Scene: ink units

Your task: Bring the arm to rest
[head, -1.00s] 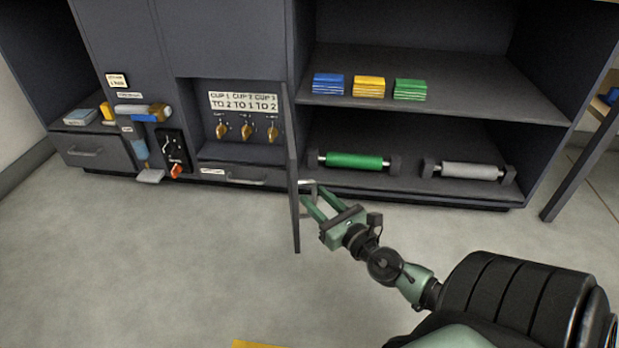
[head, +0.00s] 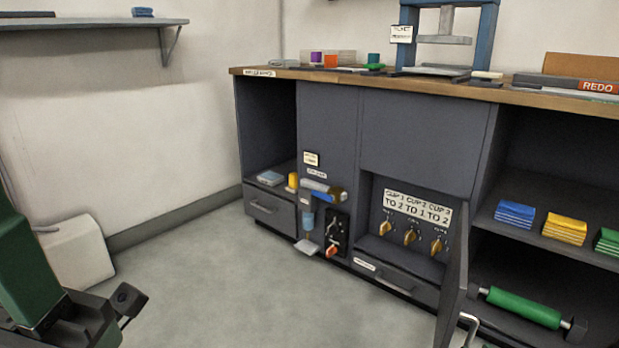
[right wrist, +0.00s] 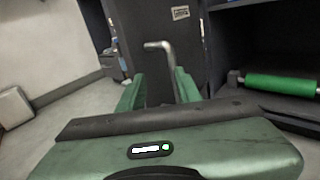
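In the right wrist view my right gripper (right wrist: 158,88) is open, its two green fingers apart. The bar handle (right wrist: 160,46) of the open cabinet door shows just beyond and between the fingertips; its lower end runs behind the right finger. I cannot tell whether they touch. In the head view the door (head: 454,285) stands swung out, with its handle (head: 468,327) at the bottom edge; the right arm is almost wholly out of frame. A green and black part of my left arm (head: 35,275) fills the lower left corner; its fingers do not show.
The cabinet has three yellow knobs (head: 410,237) in an open bay and a green roller (head: 525,307) on the right shelf. A worktop (head: 400,86) with a blue press (head: 490,30) runs above. A white bin (head: 75,250) stands left. The middle floor is clear.

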